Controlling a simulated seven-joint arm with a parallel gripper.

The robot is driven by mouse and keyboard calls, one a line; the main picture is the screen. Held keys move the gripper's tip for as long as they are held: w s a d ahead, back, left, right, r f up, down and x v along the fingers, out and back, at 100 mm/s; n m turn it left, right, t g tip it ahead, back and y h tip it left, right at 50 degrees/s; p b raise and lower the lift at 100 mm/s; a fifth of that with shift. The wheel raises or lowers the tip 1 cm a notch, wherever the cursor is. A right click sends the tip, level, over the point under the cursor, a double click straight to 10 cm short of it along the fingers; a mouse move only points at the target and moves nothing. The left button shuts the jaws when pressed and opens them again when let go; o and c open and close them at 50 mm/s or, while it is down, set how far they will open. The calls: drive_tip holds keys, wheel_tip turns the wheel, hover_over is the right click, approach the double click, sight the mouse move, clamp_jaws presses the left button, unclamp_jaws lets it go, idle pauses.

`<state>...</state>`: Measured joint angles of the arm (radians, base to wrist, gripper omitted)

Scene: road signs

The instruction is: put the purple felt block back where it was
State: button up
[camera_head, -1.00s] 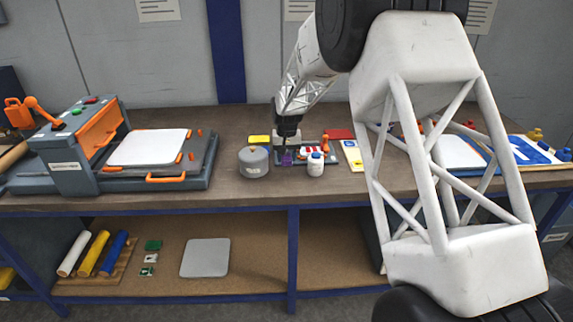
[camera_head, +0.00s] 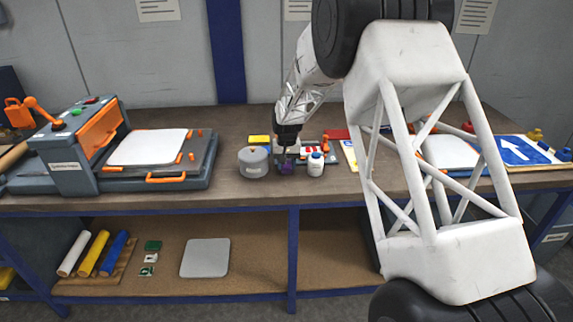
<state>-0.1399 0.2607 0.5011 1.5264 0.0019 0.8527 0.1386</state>
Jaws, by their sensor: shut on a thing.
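The purple felt block (camera_head: 286,169) is small and dark in the head view, near the middle of the table, between a grey round tub and a white bottle. My gripper (camera_head: 286,160) points down and is shut on the block. The fingers are small and partly dark here, and I cannot tell whether the block touches the table. No empty spot for the block can be made out clearly.
The grey tub (camera_head: 254,162) stands close on the left and the white bottle (camera_head: 316,164) close on the right. A yellow block (camera_head: 259,140) lies behind the tub. A press with a white plate (camera_head: 147,147) stands further left. The table front (camera_head: 235,198) is clear.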

drive_tip(key=shift+f, duration=0.15)
drive_tip(key=o, duration=0.8)
drive_tip(key=shift+o, duration=0.2)
wheel_tip(320, 180, up, 12)
idle(0.3)
idle(0.5)
